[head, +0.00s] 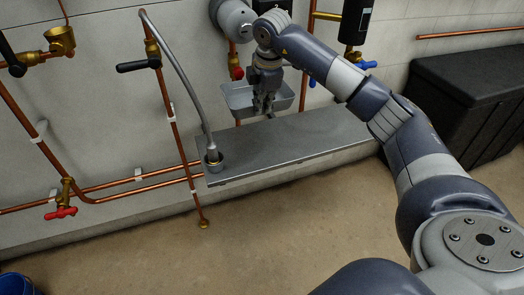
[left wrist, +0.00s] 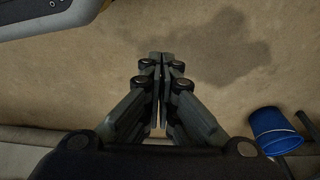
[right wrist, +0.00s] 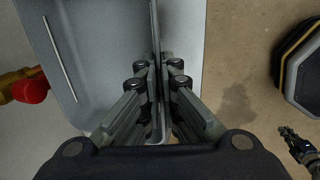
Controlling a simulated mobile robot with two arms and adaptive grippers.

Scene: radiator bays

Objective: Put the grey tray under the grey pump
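The grey tray (head: 235,97) is a shallow open pan, held up above the back of the metal shelf. The grey pump (head: 232,18) is on the wall above it, partly hidden by my right wrist. My right gripper (head: 262,106) is at the tray's near side, pointing down. In the right wrist view its fingers (right wrist: 156,65) are shut on the tray's wall, with the tray (right wrist: 95,45) spreading mostly to the left. My left gripper (left wrist: 161,58) is shut and empty over the floor. It also shows in the right wrist view (right wrist: 296,143).
The metal shelf (head: 290,142) is mostly clear. A grey hose (head: 183,75) ends in a small cup at its left end. A red valve knob (right wrist: 30,92) is close to the tray. Copper pipes line the wall. A black chest (head: 465,100) stands right; a blue bucket (left wrist: 275,130) is on the floor.

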